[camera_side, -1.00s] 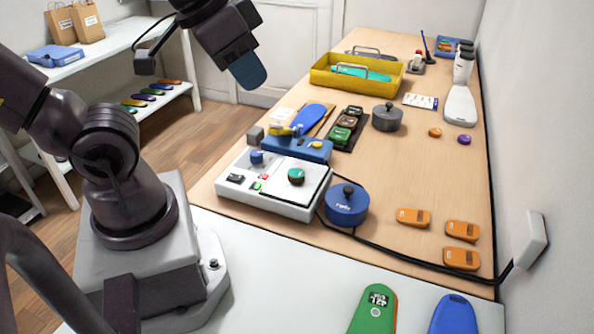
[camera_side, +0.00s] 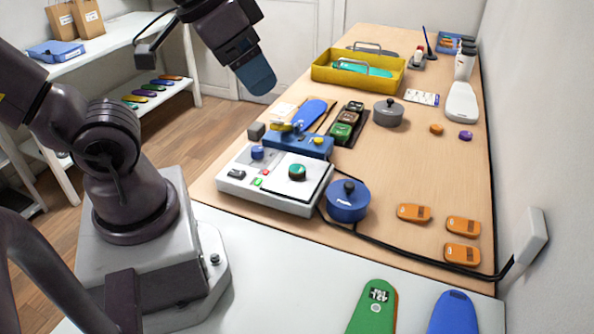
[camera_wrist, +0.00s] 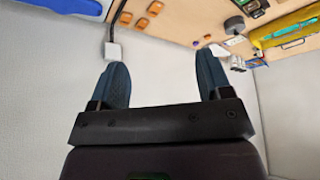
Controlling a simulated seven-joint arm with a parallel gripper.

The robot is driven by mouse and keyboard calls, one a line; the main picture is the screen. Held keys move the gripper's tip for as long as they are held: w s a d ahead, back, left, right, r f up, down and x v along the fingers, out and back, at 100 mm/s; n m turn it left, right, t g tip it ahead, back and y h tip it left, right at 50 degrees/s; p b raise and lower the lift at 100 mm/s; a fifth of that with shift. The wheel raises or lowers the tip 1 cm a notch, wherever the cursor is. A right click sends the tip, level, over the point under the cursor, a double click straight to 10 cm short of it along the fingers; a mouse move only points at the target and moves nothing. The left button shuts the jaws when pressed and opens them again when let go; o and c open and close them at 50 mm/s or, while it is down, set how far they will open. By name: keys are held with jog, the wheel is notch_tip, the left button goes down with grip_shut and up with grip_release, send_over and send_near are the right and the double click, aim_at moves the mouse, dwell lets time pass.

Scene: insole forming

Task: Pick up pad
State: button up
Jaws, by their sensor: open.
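My gripper (camera_side: 257,78) is raised in the air at the upper left of the table in the side view, well away from everything on it. In the wrist view its two dark blue fingers (camera_wrist: 163,80) stand wide apart with nothing between them. No single thing is clearly marked as the pad. Three small orange pieces (camera_side: 414,213) lie at the table's near right; they also show in the wrist view (camera_wrist: 141,23). Green and brown pieces (camera_side: 341,132) sit in a dark holder near the middle. An orange round piece (camera_side: 436,129) and a purple one (camera_side: 466,135) lie farther right.
A white press unit (camera_side: 272,181) with a blue part behind it stands at the table's near left. A black cable crosses the front edge to a white wall box (camera_side: 530,236).

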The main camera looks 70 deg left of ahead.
jog(key=w+a+f+n+g, duration=0.5)
jog(key=w+a+f, duration=0.2)
jog(key=f, duration=0.2)
jog(key=n, duration=0.7)
send_over(297, 169)
jog(key=shift+g, duration=0.3)
jog(key=f, duration=1.5)
jog(key=shift+w+f, duration=0.3)
jog(key=f, duration=0.5)
jog(key=shift+s+f, duration=0.1)
jog(key=shift+s, duration=0.2)
jog(key=c, duration=1)
